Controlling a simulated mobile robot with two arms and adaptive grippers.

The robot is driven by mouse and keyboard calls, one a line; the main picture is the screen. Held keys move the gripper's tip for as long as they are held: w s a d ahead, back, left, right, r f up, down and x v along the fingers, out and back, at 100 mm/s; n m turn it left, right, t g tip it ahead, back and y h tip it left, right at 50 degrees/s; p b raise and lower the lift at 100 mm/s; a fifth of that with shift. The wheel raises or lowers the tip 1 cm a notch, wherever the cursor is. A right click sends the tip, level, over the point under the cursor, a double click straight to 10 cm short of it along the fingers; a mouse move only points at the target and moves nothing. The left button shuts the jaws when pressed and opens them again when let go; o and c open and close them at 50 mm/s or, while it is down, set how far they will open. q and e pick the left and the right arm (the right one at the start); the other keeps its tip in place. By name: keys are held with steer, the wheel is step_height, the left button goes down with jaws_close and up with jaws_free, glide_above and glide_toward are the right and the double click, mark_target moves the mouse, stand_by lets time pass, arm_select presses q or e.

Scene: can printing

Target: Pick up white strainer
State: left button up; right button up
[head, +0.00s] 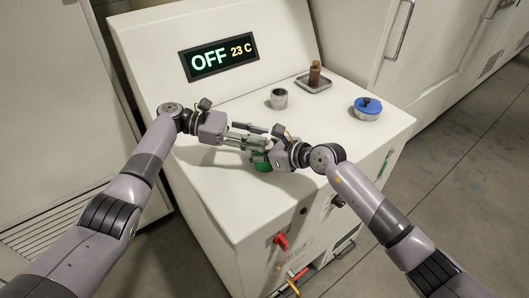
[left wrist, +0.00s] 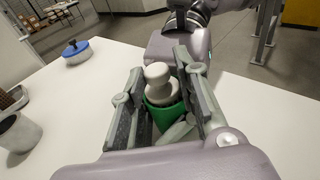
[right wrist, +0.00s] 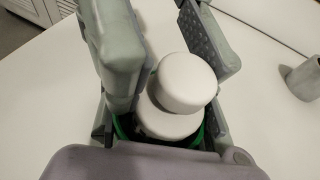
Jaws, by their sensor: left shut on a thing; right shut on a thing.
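The white strainer (left wrist: 158,85) has a rounded knob on top and sits upright in a green cup (left wrist: 162,116), its lower part hidden. The strainer (right wrist: 178,95) and the cup's green rim (right wrist: 124,128) also show in the right wrist view. In the head view the green cup (head: 262,165) is mostly covered by my grippers. My left gripper (head: 262,146) is shut with its fingers on either side of the strainer; the exact contact is hard to see. My right gripper (head: 255,157) is shut around the green cup from the right.
Behind my grippers on the white machine top (head: 335,125) stand a grey cup (head: 279,99), a tray (head: 314,84) with a brown object (head: 315,72), and a blue-lidded round pot (head: 367,108). A display (head: 218,57) reads OFF, 23 C. A red switch (head: 281,241) is on the front.

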arm_select(q)
steer(key=shift+w, duration=0.1)
jaws_close()
arm_select(e)
steer(key=shift+s+a, duration=0.1)
arm_select(q)
step_height(320, 180, up, 10)
arm_select(e)
steer(key=o, duration=1.4)
